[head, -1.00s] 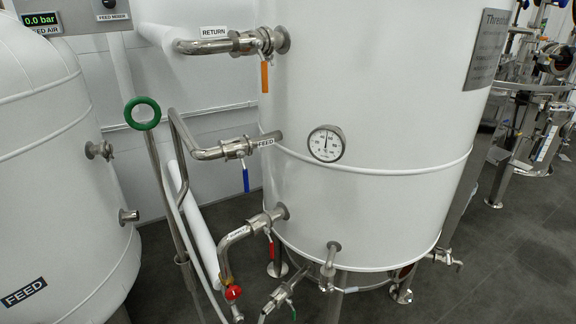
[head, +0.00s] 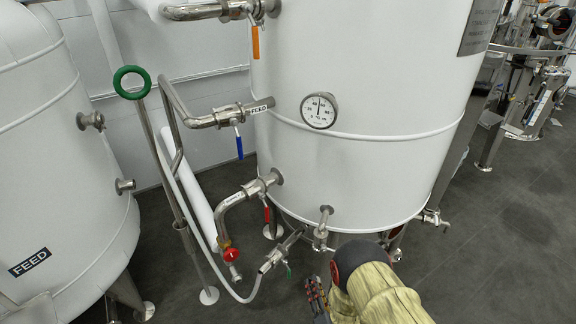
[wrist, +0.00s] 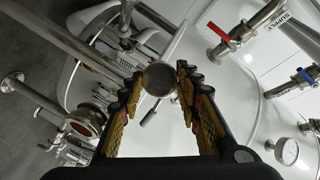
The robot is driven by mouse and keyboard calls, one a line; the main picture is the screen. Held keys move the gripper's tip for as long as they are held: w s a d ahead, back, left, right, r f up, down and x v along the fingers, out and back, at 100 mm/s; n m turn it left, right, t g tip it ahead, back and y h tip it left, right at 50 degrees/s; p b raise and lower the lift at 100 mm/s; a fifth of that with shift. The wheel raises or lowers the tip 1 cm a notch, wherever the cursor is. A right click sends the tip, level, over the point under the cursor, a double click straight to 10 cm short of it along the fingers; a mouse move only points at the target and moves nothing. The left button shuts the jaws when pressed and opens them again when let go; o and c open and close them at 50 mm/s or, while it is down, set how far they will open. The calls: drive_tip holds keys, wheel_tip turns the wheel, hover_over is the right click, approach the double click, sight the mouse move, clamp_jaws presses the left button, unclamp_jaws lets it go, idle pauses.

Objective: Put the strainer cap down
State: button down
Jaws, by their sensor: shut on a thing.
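My gripper (wrist: 160,85) has its black and yellow fingers closed on a small round grey-brown disc between the tips in the wrist view, which I take to be the strainer cap (wrist: 158,78). In the head view, my gripper (head: 317,299) is low in the picture, in front of the white tank's lower edge. The cap cannot be made out in the head view. The floor is beyond the gripper in the head view, and I cannot tell the cap's height above it.
The white tank (head: 365,85) has a gauge (head: 319,110) and several pipes. A red-handled valve (wrist: 219,31) and a blue-handled valve (wrist: 304,76) show in the wrist view. A round port with a reddish inside (wrist: 86,123) is at left. Dark floor (head: 480,270) is clear at right.

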drive_tip(key=w+d+r+m+h+p, duration=0.1)
drive_tip(key=d+r+m+h, duration=0.1)
drive_tip(key=d+r, duration=0.7)
drive_tip(key=shift+w+d+r+h, duration=0.15)
drive_tip(key=shift+w+r+h, duration=0.25)
drive_tip(key=shift+r+h, duration=0.25)
drive_tip(key=shift+r, duration=0.1)
